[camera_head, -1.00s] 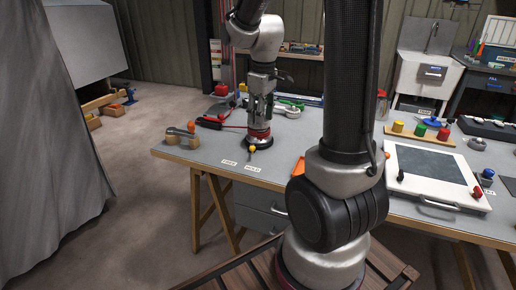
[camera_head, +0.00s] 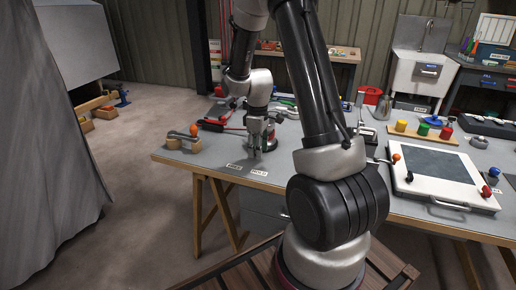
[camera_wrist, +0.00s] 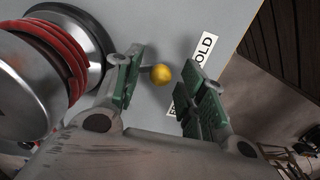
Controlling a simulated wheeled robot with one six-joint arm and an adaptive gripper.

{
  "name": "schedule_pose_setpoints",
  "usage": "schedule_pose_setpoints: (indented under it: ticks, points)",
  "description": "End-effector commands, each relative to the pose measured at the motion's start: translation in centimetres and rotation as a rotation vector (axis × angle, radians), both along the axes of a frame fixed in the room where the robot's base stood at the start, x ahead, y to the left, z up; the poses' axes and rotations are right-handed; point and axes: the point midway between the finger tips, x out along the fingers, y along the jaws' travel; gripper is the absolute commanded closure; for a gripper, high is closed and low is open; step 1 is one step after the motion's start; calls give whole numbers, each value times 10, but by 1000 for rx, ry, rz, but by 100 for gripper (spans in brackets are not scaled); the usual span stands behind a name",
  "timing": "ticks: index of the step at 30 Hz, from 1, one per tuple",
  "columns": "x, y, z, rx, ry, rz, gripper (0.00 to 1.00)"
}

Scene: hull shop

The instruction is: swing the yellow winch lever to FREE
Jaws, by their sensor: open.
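The yellow ball knob (camera_wrist: 161,74) of the winch lever shows in the wrist view between the two green-padded fingers of my gripper (camera_wrist: 163,64). The fingers are open, with a gap on each side of the knob. The lever's thin arm runs left from the knob toward the winch (camera_wrist: 68,55), a metal drum with red rope. The HOLD label (camera_wrist: 205,48) lies just right of the knob. In the head view my gripper (camera_head: 257,152) points down at the bench, hiding the knob. The winch (camera_head: 271,137) stands partly behind it. The FREE label (camera_head: 234,166) is left of HOLD.
The bench (camera_head: 215,160) carries a grey-handled fixture with an orange knob (camera_head: 194,131) at left. A white framed panel (camera_head: 432,171) lies at right.

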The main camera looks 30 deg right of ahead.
Motion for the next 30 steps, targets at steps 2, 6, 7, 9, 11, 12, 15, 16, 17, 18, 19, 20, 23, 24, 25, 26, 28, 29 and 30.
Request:
schedule_pose_setpoints:
  ticks: [2,6,7,9,11,12,15,16,17,18,19,20,23,24,25,26,28,29,30]
  points:
    - [0,0,0,0,0,0,59]
    - [0,0,0,0,0,0,61]
    - [0,0,0,0,0,0,66]
    - [0,0,0,0,0,0,79]
    - [0,0,0,0,0,0,90]
    - [0,0,0,0,0,0,97]
    - [0,0,0,0,0,0,100]
    - [0,0,0,0,0,0,100]
    - [0,0,0,0,0,-1,100]
    - [0,0,0,0,0,-3,100]
    - [0,0,0,0,0,-5,100]
    - [0,1,0,0,0,-9,100]
    - [1,2,0,0,0,-29,100]
    - [1,2,0,0,0,-43,100]
    - [2,3,0,0,0,-54,100]
    - [2,4,0,0,0,-68,100]
    - [3,6,0,0,0,-106,100]
    - [4,7,0,0,0,-126,100]
    - [5,8,0,0,0,-155,100]
